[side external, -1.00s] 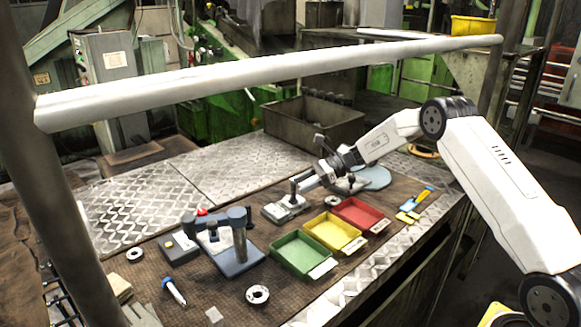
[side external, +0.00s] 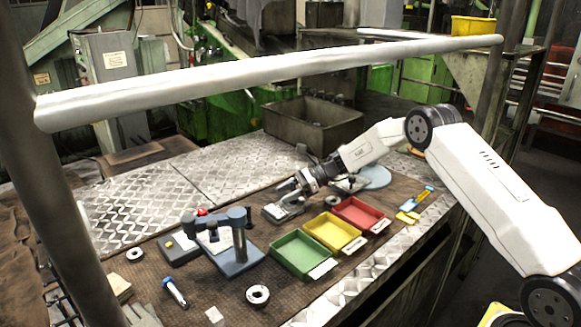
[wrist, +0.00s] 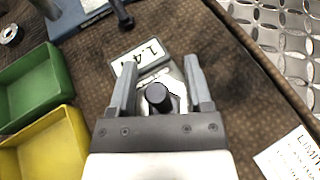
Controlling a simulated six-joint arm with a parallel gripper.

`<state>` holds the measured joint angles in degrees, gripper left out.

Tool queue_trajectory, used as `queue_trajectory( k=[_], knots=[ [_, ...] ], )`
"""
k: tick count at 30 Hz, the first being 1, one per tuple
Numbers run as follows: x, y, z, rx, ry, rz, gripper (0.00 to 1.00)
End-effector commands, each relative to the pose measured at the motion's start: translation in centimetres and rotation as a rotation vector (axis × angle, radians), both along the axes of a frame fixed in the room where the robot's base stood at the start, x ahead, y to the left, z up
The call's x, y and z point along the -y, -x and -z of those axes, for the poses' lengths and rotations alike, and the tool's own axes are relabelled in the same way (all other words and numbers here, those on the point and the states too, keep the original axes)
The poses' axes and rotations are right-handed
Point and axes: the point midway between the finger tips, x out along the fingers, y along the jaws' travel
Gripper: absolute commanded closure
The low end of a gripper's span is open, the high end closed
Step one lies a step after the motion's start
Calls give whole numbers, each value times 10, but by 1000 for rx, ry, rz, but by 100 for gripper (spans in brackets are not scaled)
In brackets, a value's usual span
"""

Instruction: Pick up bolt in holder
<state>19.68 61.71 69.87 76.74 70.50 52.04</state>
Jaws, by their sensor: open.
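The bolt (wrist: 158,97) shows in the wrist view as a dark round head seen from above, standing in the holder. The holder (wrist: 143,56) is a grey block with a white label reading 1.4; it also shows in the side view (side external: 282,213). My gripper (wrist: 160,62) is open, with one finger on each side of the bolt and gaps between. In the side view my gripper (side external: 286,188) is low over the holder and hides the bolt.
Green (side external: 298,254), yellow (side external: 332,232) and red (side external: 358,213) trays stand in front of the holder. A blue-grey stand (side external: 238,262) is to the left. A large metal bin (side external: 313,122) is behind. The patterned metal plate (side external: 215,170) is clear.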

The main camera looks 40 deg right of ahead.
Motion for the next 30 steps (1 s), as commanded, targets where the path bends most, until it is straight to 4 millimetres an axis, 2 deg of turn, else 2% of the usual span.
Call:
queue_trajectory(
  k=[9, 11, 15, 16, 30],
  knots=[
    [0, 0, 0, 0, 0, 0, 36],
    [0, 0, 0, 0, 0, 0, 52],
    [0, 0, 0, 0, 0, 0, 96],
    [0, 0, 0, 0, 0, 0, 100],
    [0, 0, -3, 1, 0, 0, 100]
  ],
)
